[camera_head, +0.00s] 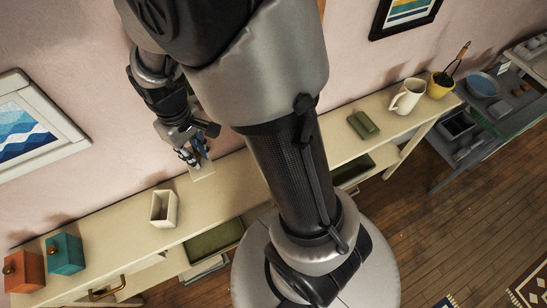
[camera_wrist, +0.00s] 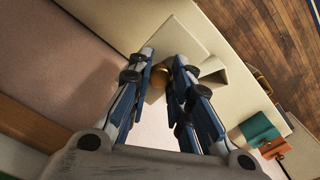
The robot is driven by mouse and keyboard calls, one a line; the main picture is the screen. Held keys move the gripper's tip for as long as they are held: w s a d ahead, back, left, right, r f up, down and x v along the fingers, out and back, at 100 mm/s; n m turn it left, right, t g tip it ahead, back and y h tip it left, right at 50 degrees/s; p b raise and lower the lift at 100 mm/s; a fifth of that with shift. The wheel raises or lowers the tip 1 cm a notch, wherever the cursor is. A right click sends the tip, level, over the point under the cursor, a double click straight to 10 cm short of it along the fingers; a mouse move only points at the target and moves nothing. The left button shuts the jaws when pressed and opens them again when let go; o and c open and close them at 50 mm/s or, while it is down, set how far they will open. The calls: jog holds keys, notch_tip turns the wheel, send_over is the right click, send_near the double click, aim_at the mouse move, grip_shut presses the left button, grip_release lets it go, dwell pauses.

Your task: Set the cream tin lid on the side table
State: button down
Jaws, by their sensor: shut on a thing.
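My gripper (camera_head: 194,154) is over the long cream console, left of my arm in the head view. In the wrist view its fingers (camera_wrist: 165,72) are shut on the brass knob (camera_wrist: 158,76) of the cream tin lid (camera_wrist: 172,42). The lid is a flat pale square, partly hidden by the fingers; it also shows below the gripper in the head view (camera_head: 204,171). I cannot tell whether it touches the console. A low grey table (camera_head: 442,173), possibly the side table, stands at the far right of the head view.
An open cream tin (camera_head: 163,209) stands on the console (camera_head: 110,229), with lidded teal (camera_head: 66,254) and orange (camera_head: 24,271) tins farther left. A green object (camera_head: 363,125), white jug (camera_head: 407,95) and yellow pot (camera_head: 440,85) stand right. The grey table holds a blue dish (camera_head: 483,85) and a dark tray (camera_head: 457,126).

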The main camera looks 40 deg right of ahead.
jog(key=shift+d+r, duration=0.1)
jog(key=f+b, duration=0.2)
jog(key=f, duration=0.4)
jog(key=f+b, duration=0.2)
jog(key=f, duration=0.5)
jog(key=f+b, duration=0.3)
jog(key=f, duration=0.4)
jog(key=shift+w+a+f, duration=0.1)
jog(key=shift+a+f, duration=0.05)
jog(key=shift+a, duration=0.1)
jog(key=c, duration=1.9)
grip_release()
jog(key=shift+f, duration=0.1)
jog(key=o, duration=0.4)
jog(key=shift+o, duration=0.2)
